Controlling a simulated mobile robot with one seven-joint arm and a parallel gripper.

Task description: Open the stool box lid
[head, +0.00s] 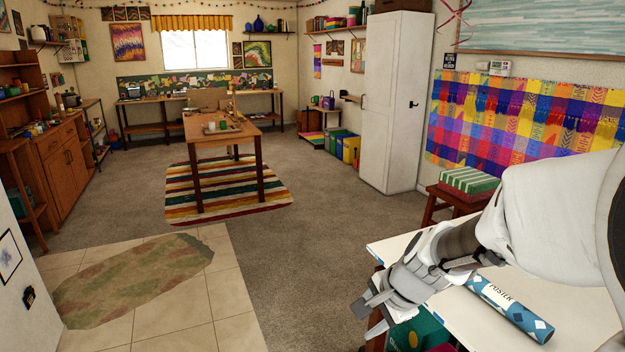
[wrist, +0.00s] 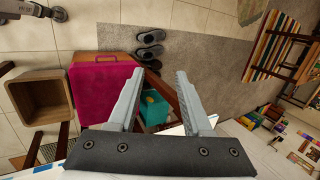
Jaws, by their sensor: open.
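A box with a green-and-white striped lid (head: 468,179) and a pink-red lower part sits on a dark wooden stool (head: 430,207) at the right in the head view, beyond the white table. The lid looks shut. My arm hides part of the stool. My gripper (head: 368,318) is at the white table's front left corner, well apart from the striped box and nearer to me. In the wrist view my gripper (wrist: 160,92) has its fingers spread with nothing held between them. I cannot make out the striped box in the wrist view.
The white table (head: 575,300) bears a blue poster tube (head: 510,308) beside my arm. A green box (head: 420,335) stands below my gripper. The wrist view shows a magenta box (wrist: 100,97) and an open wooden crate (wrist: 40,98). A tall white cabinet (head: 392,100) stands behind the stool.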

